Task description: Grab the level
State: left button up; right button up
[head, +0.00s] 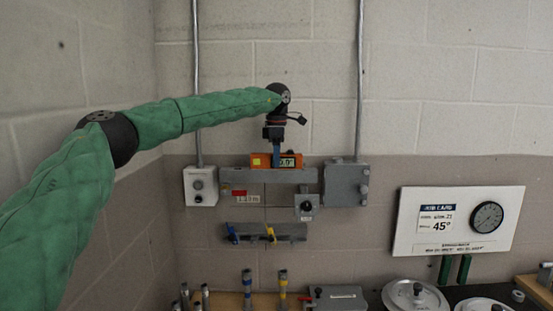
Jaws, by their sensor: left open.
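The level (261,161) is a small orange block with a yellow patch on its left and a digital readout near its right end. It sits on top of the grey horizontal bar on the wall, in the middle of the head view. My left gripper (277,155) reaches down from above with its fingers at the middle of the level. It is open, and its fingers overlap the level's face in the picture. Whether they touch it I cannot tell. My right gripper is not in view.
A grey box (346,184) and a light switch box (201,186) flank the bar. A small rack (265,232) with blue and yellow clips hangs below. A tilted white gauge panel (458,220) is at right. Bushings and lidded pots (415,296) stand along the bottom.

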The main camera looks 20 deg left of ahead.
pick_arm(q)
jog(key=shift+f, duration=0.25)
jog(key=shift+c, duration=0.2)
grip_shut()
jog(key=shift+r, duration=0.1)
